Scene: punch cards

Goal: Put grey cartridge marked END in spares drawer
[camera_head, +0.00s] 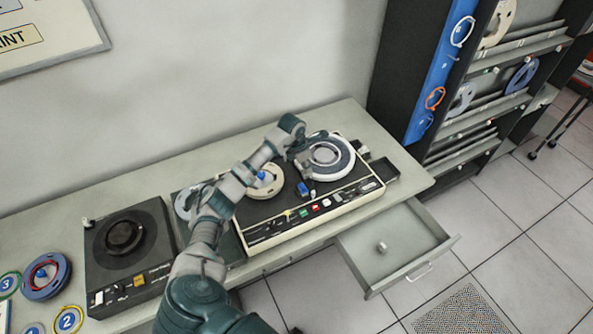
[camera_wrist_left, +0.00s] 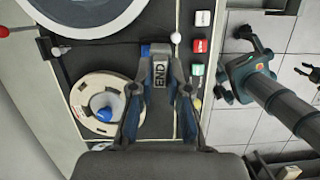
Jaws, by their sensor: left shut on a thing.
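The grey cartridge marked END (camera_wrist_left: 160,74) is between the fingertips of my left gripper (camera_wrist_left: 160,84) in the left wrist view, its label facing the camera. My left gripper (camera_head: 302,168) is shut on it, above the middle of the tape machine. In the head view the cartridge cannot be made out, as the gripper and wrist cover that spot. The spares drawer (camera_head: 408,239) is pulled out below the right part of the table. A small pale grey item (camera_head: 381,247) lies inside it.
The tape machine (camera_head: 268,233) carries a cream reel (camera_head: 267,181) and a large white-and-grey reel (camera_head: 326,155). A small dark tray (camera_head: 383,170) stands to its right. A dark turntable unit (camera_head: 128,250) stands left. Tall shelves (camera_head: 400,70) rise behind the table's right end.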

